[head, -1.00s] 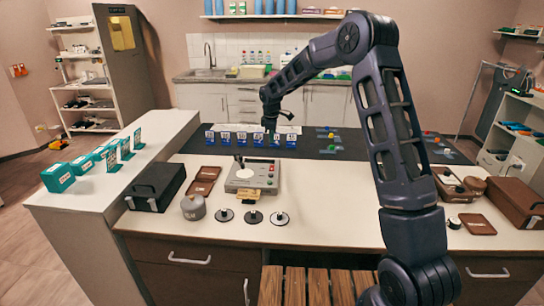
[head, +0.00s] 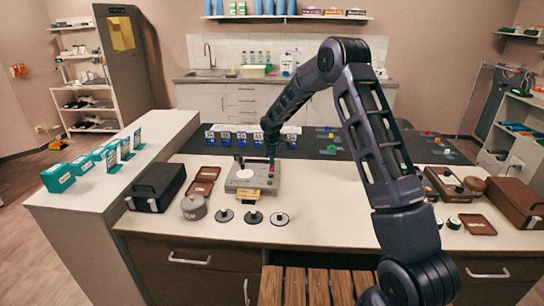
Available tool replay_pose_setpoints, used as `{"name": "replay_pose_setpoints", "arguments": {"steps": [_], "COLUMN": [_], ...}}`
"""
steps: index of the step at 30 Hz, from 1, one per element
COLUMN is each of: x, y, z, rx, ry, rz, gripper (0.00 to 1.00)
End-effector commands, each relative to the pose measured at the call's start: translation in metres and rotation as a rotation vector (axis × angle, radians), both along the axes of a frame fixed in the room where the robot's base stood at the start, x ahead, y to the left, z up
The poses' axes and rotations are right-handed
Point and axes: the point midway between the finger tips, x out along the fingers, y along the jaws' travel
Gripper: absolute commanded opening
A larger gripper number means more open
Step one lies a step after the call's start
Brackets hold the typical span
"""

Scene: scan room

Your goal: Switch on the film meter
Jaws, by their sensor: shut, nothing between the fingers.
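The film meter appears to be the grey box-shaped device (head: 244,187) on the near counter, with a round white plate on its top and a small dark upright part at its back left. Its control panel is on the right side, with small buttons or lights, some of them red. My gripper (head: 271,164) points down over the back right of this panel, with its fingers shut and empty. Its tip hides part of the panel. I cannot tell whether it touches a button.
A grey round pot (head: 193,208) and a black case (head: 156,187) stand left. Blue-and-white cards (head: 225,136) stand behind. The counter to the right of the device (head: 325,200) is clear.

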Motion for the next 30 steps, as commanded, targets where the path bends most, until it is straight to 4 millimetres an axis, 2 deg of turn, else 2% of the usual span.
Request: {"name": "replay_pose_setpoints", "arguments": {"steps": [18,30], "x": [0.0044,-0.001], "y": [-0.0016,-0.0009], "z": [-0.0097,-0.0093], "rx": [-0.001,-0.004], "ry": [0.047,0.049], "rz": [-0.004,-0.002], "gripper": [0.0,0.0]}}
